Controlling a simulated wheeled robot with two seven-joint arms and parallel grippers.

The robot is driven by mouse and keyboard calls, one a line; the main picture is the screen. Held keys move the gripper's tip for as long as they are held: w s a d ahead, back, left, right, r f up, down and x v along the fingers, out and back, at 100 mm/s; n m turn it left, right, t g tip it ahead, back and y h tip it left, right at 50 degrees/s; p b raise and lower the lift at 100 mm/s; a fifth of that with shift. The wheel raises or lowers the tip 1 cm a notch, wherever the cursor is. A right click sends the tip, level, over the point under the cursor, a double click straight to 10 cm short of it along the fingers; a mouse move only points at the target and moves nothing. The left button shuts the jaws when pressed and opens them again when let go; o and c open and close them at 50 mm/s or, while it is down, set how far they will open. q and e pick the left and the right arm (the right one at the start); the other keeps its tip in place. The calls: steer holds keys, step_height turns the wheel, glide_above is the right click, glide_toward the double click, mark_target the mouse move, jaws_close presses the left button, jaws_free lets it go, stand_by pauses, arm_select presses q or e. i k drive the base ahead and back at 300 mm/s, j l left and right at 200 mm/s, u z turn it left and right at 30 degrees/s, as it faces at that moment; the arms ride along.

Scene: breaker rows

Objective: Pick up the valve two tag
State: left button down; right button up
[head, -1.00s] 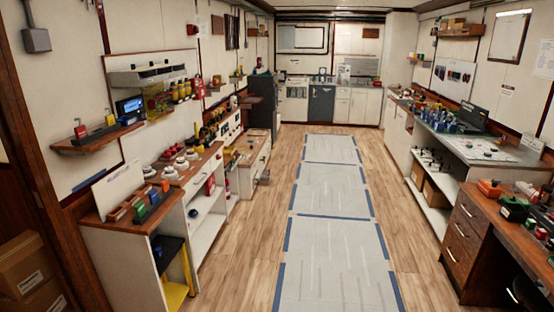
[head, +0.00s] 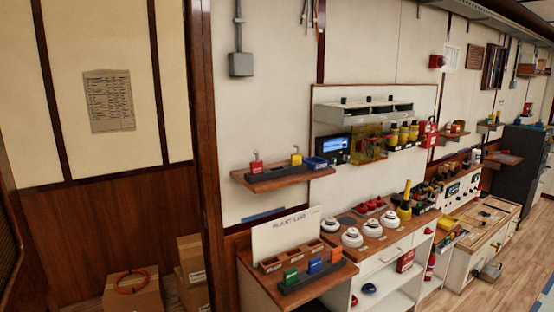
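I cannot tell which thing is the valve two tag, as no tag label is readable. A green tag-like piece (head: 291,275), a blue one (head: 315,265) and an orange one (head: 336,256) stand upright in a row in a dark holder (head: 290,288). The holder is on the near wooden counter (head: 333,280) along the wall. Behind it lies a brown compartment tray (head: 270,266), with a white lettered sign (head: 285,232) at the back. Neither of my grippers is in view.
A wall shelf (head: 275,182) above holds a red padlock (head: 256,167), a yellow one (head: 296,159) and a blue bin (head: 316,163). White round detectors (head: 352,238) stand farther along. Cardboard boxes (head: 132,293) lie at lower left. Wooden floor shows at right.

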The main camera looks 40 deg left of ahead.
mark_target(296, 158)
steer(key=i+j+u, duration=0.3)
steer(key=i+u, duration=0.65)
steer(key=i, duration=0.15)
